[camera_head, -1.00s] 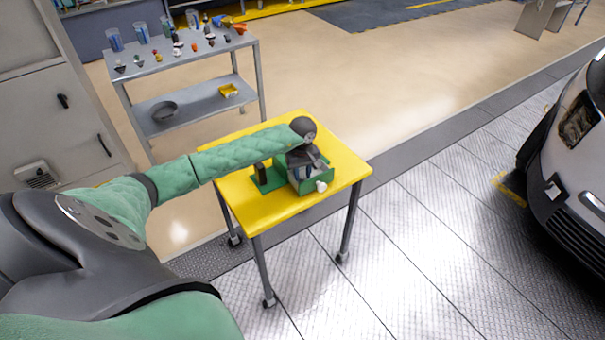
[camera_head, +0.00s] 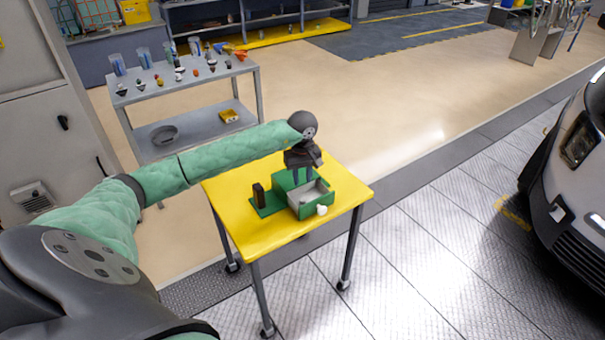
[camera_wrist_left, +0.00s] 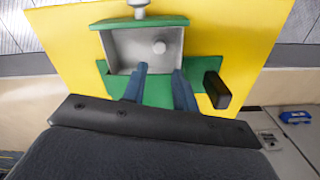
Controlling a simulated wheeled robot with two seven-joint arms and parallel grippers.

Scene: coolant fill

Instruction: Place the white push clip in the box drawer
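The green box (camera_head: 270,207) stands on the yellow table with its drawer (camera_head: 317,194) pulled open; the drawer (camera_wrist_left: 113,52) also shows in the left wrist view. A small round white piece, which looks like the push clip (camera_wrist_left: 159,47), lies on the drawer floor. I cannot make it out in the head view. My left gripper (camera_head: 303,179) is above the box and drawer, pointing down. In the left wrist view its two blue fingers (camera_wrist_left: 161,68) are apart with nothing between them. My right gripper is not in view.
A white knob (camera_head: 321,210) is on the drawer front. A black upright block (camera_head: 258,195) stands at the box's left. The yellow table (camera_head: 240,232) is otherwise clear. A grey cart (camera_head: 190,82) with small parts is behind; a car (camera_head: 565,170) stands at right.

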